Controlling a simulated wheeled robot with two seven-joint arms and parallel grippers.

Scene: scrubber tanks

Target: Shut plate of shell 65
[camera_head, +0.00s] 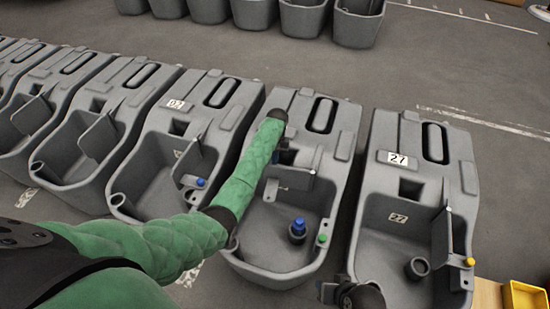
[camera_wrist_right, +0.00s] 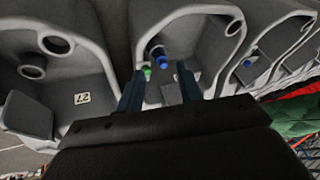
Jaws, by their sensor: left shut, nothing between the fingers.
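No number 65 is readable. The middle shell (camera_head: 265,240) is the one my left arm reaches over; its label is hidden. Its grey plate (camera_head: 298,186) stands partly raised at the back of the basin, and also shows in the right wrist view (camera_wrist_right: 171,93). A blue plug (camera_head: 298,228) is in the basin and a green knob (camera_head: 323,239) is on the right rim. My left gripper (camera_head: 284,158) is shut and empty, just behind the plate's top; I cannot tell whether it touches. My right gripper (camera_wrist_right: 160,82) is open, its fingers apart and empty, before the middle shell.
Shell 27 (camera_head: 375,215) stands at the right, with an upright plate (camera_head: 441,238) and yellow knob (camera_head: 469,262). Several similar shells (camera_head: 150,150) stand in a row at the left. A yellow bin (camera_head: 525,297) is at the lower right.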

